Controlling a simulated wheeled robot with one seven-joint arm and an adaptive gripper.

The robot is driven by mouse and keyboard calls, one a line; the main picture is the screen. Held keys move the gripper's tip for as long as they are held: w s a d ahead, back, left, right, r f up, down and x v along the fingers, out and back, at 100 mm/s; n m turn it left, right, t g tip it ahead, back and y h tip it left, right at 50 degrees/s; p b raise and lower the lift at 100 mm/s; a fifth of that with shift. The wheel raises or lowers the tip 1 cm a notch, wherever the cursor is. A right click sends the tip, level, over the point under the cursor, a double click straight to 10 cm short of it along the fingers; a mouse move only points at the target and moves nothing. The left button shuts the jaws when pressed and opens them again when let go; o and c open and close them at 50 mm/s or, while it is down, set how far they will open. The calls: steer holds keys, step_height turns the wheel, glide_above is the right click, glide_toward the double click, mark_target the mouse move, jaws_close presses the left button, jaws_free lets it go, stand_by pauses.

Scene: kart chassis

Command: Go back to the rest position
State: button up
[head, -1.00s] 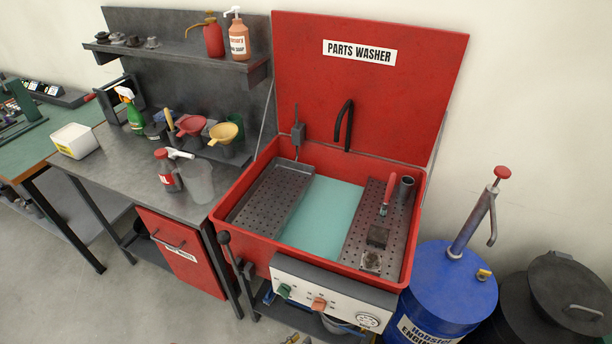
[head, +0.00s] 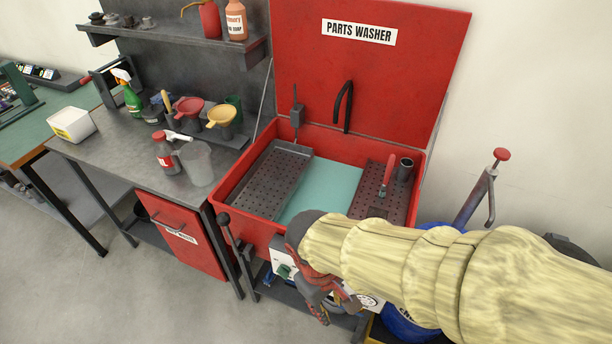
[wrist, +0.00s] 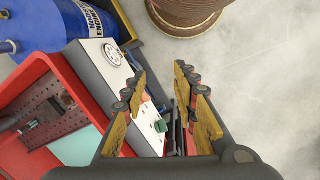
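My gripper (wrist: 161,82) is open in the wrist view, with a clear gap between its two fingers and nothing held. In the head view my gripper (head: 328,300) is in front of the red parts washer (head: 240,198), low beside its white control panel. My arm, in a pale ribbed sleeve, comes in from the right and hides the washer's front right corner. The fingertips are hard to make out in the head view. In the wrist view the white control panel (wrist: 112,64) lies just left of the fingers.
A blue drum (wrist: 50,20) stands beside the washer, mostly behind my arm in the head view. A brown round object (wrist: 187,14) stands on the floor. Left of the washer is a grey bench (head: 110,150) with bottles and funnels. The floor (head: 60,270) in front is clear.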

steer(key=w+d+r+m+t+y, duration=0.1)
steer(key=d+r+m+t, duration=0.4)
steer(key=d+r, duration=0.9)
step_height(320, 180, up, 2)
steer(key=m, duration=0.3)
steer(key=shift+w+t+y, duration=0.15)
steer(key=shift+t+y, duration=0.25)
